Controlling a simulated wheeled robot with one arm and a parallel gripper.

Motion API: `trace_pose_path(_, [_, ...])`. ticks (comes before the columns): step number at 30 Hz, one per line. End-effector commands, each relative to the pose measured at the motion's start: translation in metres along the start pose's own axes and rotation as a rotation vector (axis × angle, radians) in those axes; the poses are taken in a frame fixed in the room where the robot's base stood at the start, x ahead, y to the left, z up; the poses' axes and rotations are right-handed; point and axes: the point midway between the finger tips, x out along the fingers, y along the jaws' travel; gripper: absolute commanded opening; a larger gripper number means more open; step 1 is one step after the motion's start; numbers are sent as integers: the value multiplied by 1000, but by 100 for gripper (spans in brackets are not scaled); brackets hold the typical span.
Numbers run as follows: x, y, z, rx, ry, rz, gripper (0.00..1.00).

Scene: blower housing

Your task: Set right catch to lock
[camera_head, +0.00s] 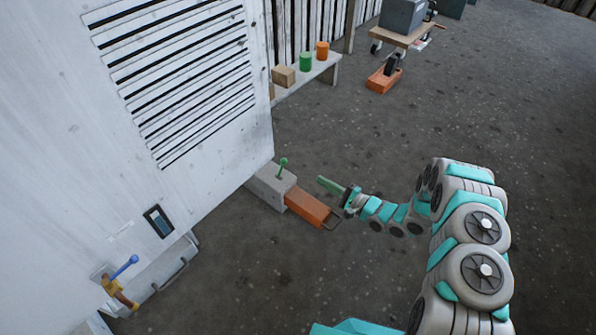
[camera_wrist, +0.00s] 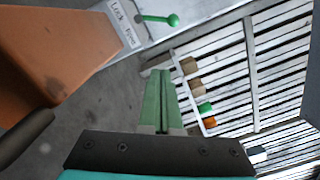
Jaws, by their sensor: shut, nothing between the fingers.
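The right catch appears to be the green lever with a ball end (camera_head: 283,162) on a grey block (camera_head: 268,184) at the housing's lower right corner. In the wrist view the green lever (camera_wrist: 160,19) sticks out beside a white label (camera_wrist: 124,24) reading "Lock" and what looks like "Open". I cannot tell which word it points to. An orange block (camera_head: 309,207) with a dark handle adjoins the grey block; it fills the upper left of the wrist view (camera_wrist: 65,45). My gripper (camera_head: 322,181) has its green fingers shut and empty, right of the lever and apart from it.
The white louvred housing (camera_head: 180,85) fills the left. A blue-handled lever on a brass fitting (camera_head: 120,285) sits at its lower left. A bench (camera_head: 320,70) behind holds a tan block and green and orange cylinders. A cart (camera_head: 408,35) stands farther back.

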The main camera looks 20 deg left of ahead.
Motion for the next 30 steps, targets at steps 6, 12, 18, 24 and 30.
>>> trace_pose_path(6, [20, 1, 1, 0, -3, 3, 0])
trace_pose_path(12, [54, 2, 1, -2, -3, 3, 0])
trace_pose_path(18, [83, 1, 0, -3, -3, 2, 0])
trace_pose_path(24, [102, 1, 6, 0, -2, 2, 0])
trace_pose_path(30, [106, 1, 25, 1, 0, 3, 0])
